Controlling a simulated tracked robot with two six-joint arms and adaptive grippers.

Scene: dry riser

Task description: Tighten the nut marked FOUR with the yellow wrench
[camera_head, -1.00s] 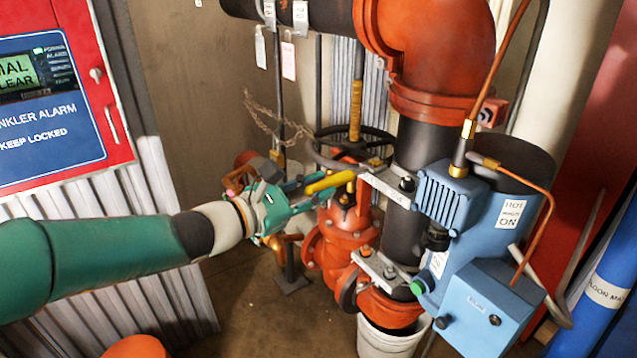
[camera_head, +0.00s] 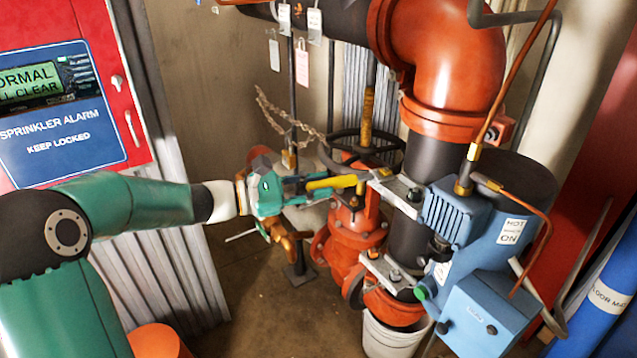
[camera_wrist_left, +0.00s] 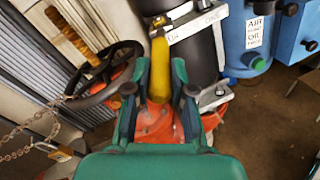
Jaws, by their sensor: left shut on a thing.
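The yellow wrench (camera_head: 333,182) is held in my left gripper (camera_head: 312,186). It also shows in the left wrist view (camera_wrist_left: 160,64), running forward from between the shut fingers (camera_wrist_left: 160,82). Its far end is at the left end of the upper metal bracket (camera_head: 398,190) on the dark pipe; I cannot tell whether it sits around a nut there. One dark nut (camera_head: 414,195) shows on the bracket's right part. A lower bracket (camera_head: 385,268) carries another nut (camera_head: 395,275). The labels are too small to read surely, so I cannot pick out FOUR. My right gripper is out of view.
A black handwheel (camera_wrist_left: 105,85) and an orange valve (camera_head: 350,235) stand close by the wrench. A blue compressor unit (camera_head: 490,230) is close on the right. A red alarm panel (camera_head: 130,90) is at the left. A white bucket (camera_head: 390,338) stands below.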

